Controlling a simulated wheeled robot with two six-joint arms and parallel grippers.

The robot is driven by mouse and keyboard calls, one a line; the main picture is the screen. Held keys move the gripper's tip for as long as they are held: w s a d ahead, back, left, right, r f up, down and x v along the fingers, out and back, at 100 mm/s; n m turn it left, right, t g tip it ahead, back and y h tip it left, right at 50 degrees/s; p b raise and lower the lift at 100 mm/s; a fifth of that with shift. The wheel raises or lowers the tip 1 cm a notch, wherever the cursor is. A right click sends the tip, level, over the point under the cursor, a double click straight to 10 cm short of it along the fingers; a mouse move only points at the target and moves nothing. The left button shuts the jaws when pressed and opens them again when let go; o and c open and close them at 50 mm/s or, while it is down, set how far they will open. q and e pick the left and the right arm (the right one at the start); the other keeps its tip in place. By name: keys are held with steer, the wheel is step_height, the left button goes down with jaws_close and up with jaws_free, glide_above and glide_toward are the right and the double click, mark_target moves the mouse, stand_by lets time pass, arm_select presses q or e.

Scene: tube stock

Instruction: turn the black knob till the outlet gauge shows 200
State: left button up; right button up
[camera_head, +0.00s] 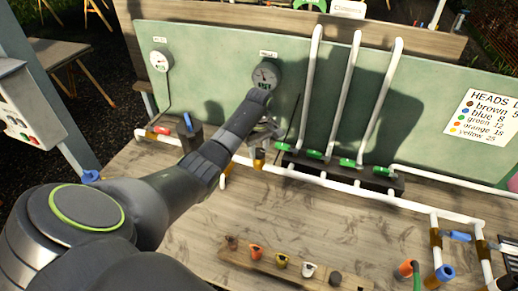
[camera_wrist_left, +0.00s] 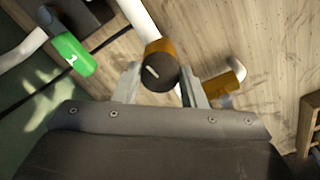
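The black knob (camera_wrist_left: 160,78), with a white mark line on its face, sits on a brass valve body (camera_wrist_left: 158,48) in the left wrist view. The two fingers of my left gripper (camera_wrist_left: 160,84) lie close along both sides of it, with no clear gap. In the head view my left gripper (camera_head: 262,132) is at the pipe in front of the panel; my arm hides the knob there. My right gripper is not in view.
A second gauge (camera_head: 161,60) is at the panel's left. White pipes with green-handled valves (camera_head: 314,155) stand right of the gripper. A wooden rack (camera_head: 290,264) with coloured pieces lies in front. A heads list (camera_head: 486,116) is on the panel. The middle bench is clear.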

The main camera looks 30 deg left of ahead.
arm_select(q)
steer(key=c, duration=0.4)
steer(key=shift+r+m+p, duration=0.2)
steer(key=shift+m+p, duration=0.75)
steer(key=shift+m, duration=0.05)
steer(key=m+p, duration=0.1)
steer(key=m, duration=0.2)
steer(key=shift+p, duration=0.4)
steer(key=shift+f+m+p, duration=0.1)
steer(key=shift+m+p, duration=0.4)
steer(key=shift+m, duration=0.7)
steer(key=shift+w+m, duration=0.1)
steer(key=shift+m, duration=0.2)
steer(key=o, duration=1)
